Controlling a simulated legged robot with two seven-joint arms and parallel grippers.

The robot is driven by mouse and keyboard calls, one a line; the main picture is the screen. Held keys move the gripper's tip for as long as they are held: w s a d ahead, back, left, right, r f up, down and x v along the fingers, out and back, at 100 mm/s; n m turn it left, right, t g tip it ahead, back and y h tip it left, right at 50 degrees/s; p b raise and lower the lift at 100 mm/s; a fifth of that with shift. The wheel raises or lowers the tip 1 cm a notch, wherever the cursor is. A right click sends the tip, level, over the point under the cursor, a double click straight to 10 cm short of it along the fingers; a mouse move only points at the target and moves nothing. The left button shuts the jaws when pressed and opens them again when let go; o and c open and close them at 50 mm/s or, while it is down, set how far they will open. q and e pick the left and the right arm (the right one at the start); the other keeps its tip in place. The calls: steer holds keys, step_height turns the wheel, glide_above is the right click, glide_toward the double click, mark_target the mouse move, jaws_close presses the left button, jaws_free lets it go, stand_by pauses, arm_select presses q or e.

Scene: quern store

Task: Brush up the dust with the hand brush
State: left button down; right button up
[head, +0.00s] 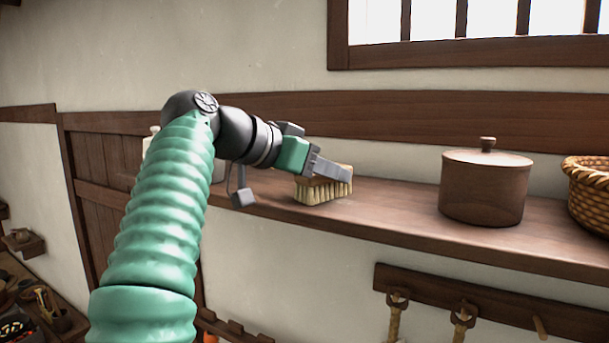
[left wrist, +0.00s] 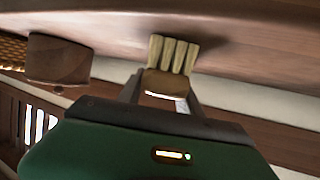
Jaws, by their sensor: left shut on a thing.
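My left gripper (head: 332,172) is shut on the brush's back from the left. In the left wrist view the bristles of the brush (left wrist: 173,54) show beyond the two fingers (left wrist: 165,88), against the shelf surface (left wrist: 225,60). I cannot tell whether the bristle tips touch the shelf. I cannot make out any dust. My right gripper is not in view.
A brown lidded pot (head: 482,188) stands on the shelf to the right, with a wicker basket (head: 589,190) beyond it. A pale container (head: 149,143) is partly hidden behind my left arm. A peg rail (head: 480,305) hangs below. Bare shelf lies between brush and pot.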

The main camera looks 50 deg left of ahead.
arm_select(q)
steer(key=shift+w+d, duration=0.15)
steer(key=shift+d, duration=0.4)
steer(key=shift+w+d+f+b, duration=0.15)
steer(key=shift+d+b, duration=0.25)
steer(key=shift+d, duration=0.35)
steer(key=shift+w+d, duration=0.25)
steer(key=shift+d, duration=0.5)
steer(key=d, duration=0.2)
steer(key=w+d, duration=0.1)
steer(key=d, duration=0.2)
steer(key=w+d, duration=0.1)
steer(key=d, duration=0.1)
steer(key=shift+w+d+b, duration=0.15)
steer(key=shift+d+b, duration=0.05)
steer(key=shift+b, duration=0.1)
steer(key=shift+a, duration=0.15)
steer(key=shift+r, duration=0.4)
steer(key=r+p, duration=0.1)
steer(key=p, duration=0.1)
steer(key=r+p, duration=0.1)
steer(key=shift+a+r, duration=0.25)
steer(key=shift+r, duration=0.1)
steer(key=shift+d+f, duration=0.1)
